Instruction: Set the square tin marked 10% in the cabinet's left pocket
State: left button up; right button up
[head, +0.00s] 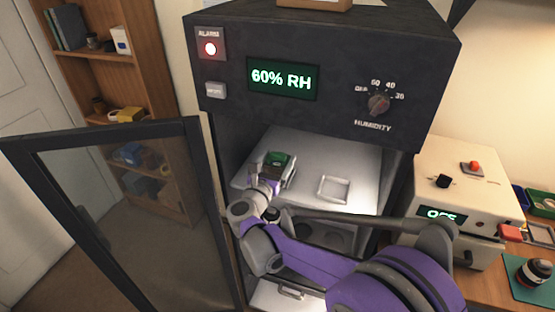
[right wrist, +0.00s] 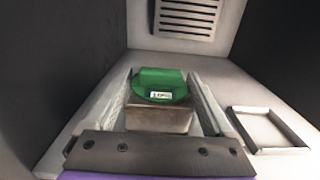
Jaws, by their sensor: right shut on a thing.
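The square tin (head: 279,157) has a metal body and a green top, and it is inside the open cabinet (head: 330,110) at the left of the shelf. In the right wrist view the tin (right wrist: 160,114) stands upright between my finger pads, with a small white label too small to read surely. My right gripper (head: 272,172) is shut on the tin. The left pocket is not distinguishable; the tin and fingers cover that part of the shelf. A square-framed empty pocket (head: 333,189) lies to the right. It also shows in the right wrist view (right wrist: 268,130). My left gripper is out of view.
The cabinet's glass door (head: 120,215) stands open at the left. The cabinet's side walls flank my right arm closely. A beige device (head: 465,180) stands on the wooden bench at the right. The shelf (head: 345,155) is bare behind the empty pocket.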

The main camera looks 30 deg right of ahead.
jog(key=shift+f+b, duration=0.85)
jog(key=shift+f, duration=0.5)
jog(key=o, duration=1.1)
